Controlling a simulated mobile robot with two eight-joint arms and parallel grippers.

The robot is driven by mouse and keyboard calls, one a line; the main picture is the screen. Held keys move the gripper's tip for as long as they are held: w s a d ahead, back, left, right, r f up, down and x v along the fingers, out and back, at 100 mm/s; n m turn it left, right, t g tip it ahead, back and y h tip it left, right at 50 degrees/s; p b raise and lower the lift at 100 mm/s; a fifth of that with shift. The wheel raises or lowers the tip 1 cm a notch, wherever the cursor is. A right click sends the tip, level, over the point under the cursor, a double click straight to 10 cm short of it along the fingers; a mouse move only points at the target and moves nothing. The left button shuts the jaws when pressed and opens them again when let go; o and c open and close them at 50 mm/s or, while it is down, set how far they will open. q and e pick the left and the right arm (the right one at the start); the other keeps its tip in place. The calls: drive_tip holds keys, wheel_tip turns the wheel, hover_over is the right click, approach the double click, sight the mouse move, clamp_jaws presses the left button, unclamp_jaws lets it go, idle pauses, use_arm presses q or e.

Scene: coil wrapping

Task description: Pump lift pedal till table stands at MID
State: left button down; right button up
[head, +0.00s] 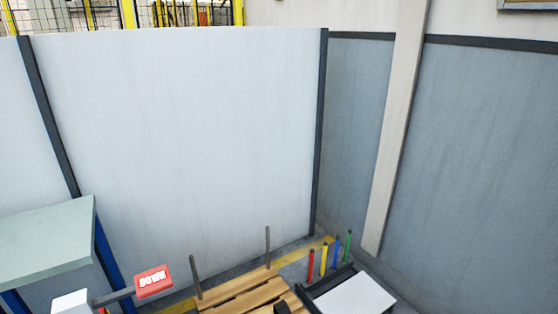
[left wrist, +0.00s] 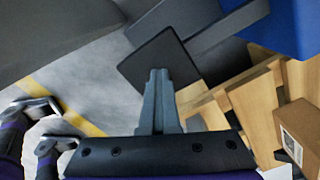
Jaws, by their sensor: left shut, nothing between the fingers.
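A dark square plate on a dark bar, which looks like the lift pedal (left wrist: 150,58), shows in the left wrist view. My left gripper (left wrist: 158,75) is shut and empty, with its fingertips over the near part of this plate. I cannot tell whether they touch it. In the head view a red sign (head: 153,281) reads DOWN, on a dark arm beside a white box (head: 70,302). A wooden slatted platform (head: 250,291) with upright dark rods stands to the right of the sign.
A pale-topped table (head: 45,240) with blue legs stands at the left. Coloured posts (head: 323,260) and a white-topped unit (head: 350,297) stand at the right. A white partition (head: 180,140) closes the back. In the left wrist view a cardboard box (left wrist: 300,133) lies at the right.

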use_arm(q)
drive_tip(key=shift+r+p, duration=1)
drive_tip(key=shift+r, duration=1.35)
